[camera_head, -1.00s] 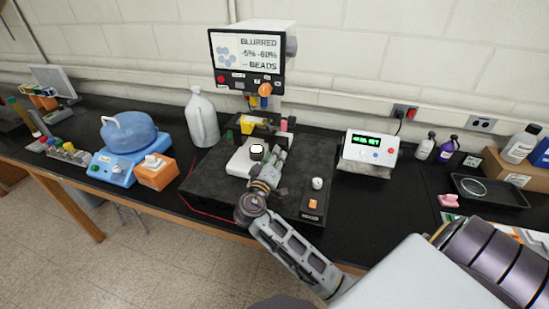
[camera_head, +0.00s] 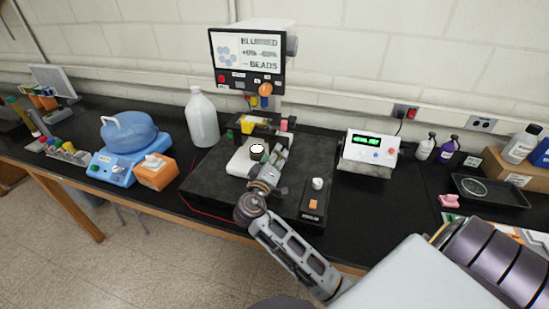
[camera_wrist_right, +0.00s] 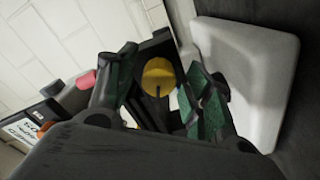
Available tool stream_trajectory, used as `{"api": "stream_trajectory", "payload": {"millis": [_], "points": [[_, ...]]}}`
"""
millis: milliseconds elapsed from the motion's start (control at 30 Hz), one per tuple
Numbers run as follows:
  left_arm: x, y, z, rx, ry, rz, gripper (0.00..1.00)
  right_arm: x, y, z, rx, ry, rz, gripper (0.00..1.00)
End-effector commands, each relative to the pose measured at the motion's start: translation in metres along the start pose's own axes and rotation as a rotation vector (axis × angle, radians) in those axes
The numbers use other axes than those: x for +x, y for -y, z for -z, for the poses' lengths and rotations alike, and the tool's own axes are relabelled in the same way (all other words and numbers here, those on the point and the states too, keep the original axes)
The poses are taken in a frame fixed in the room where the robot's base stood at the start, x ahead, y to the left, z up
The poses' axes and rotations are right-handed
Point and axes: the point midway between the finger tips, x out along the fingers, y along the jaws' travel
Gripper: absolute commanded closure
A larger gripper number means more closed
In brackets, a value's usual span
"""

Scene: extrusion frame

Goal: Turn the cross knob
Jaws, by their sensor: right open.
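My right gripper (camera_head: 272,160) reaches over the front of the dark instrument base (camera_head: 218,170), beside a small round piece with a white top (camera_head: 257,149) on the white plate (camera_head: 240,162). In the right wrist view its two fingers with green pads (camera_wrist_right: 160,95) stand apart. A yellow round knob with a dark slot (camera_wrist_right: 158,77) shows between them, further back; I see no contact with it. I cannot make out a cross shape clearly on any knob. The monitor (camera_head: 247,55) reads "BLURRED" and "BEADS". My left gripper is out of view.
A white jug (camera_head: 202,120) stands left of the base. A control box with a green display (camera_head: 370,148) is to its right. A small black block with a white knob and orange button (camera_head: 314,200) lies at the front right.

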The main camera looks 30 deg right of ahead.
Motion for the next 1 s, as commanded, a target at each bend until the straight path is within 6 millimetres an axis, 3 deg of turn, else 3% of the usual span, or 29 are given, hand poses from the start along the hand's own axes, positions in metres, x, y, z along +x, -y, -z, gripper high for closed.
{"api": "stream_trajectory", "payload": {"millis": [367, 1000], "points": [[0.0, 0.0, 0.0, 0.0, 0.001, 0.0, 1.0, -0.017, 0.001, 0.0, -0.001, 0.0, 0.002, 0.49], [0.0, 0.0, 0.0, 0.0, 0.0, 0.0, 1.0, -0.104, 0.001, 0.0, -0.001, 0.001, 0.001, 0.49]]}}
